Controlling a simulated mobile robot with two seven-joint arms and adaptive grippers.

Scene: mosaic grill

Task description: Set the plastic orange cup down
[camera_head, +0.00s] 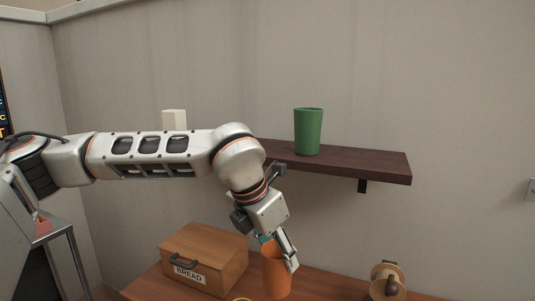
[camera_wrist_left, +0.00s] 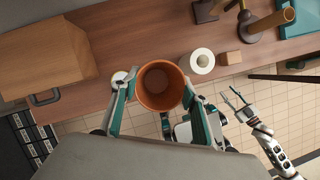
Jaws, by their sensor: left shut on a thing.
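The plastic orange cup (camera_head: 275,279) is upright at the wooden counter, in front of the wall. My left gripper (camera_head: 280,251) comes down from above and is shut on it, near its rim. In the left wrist view the cup (camera_wrist_left: 160,86) is seen from above, looks empty, and sits between the two teal fingers. Whether its base touches the counter cannot be told. My right gripper (camera_wrist_left: 238,103) shows at the right of the left wrist view, fingers apart and empty, away from the cup.
A wooden bread box (camera_head: 207,258) stands left of the cup. A dark shelf (camera_head: 365,163) above holds a green cup (camera_head: 308,133) and a white object (camera_head: 174,119). A wooden stand (camera_head: 387,281) is at the right.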

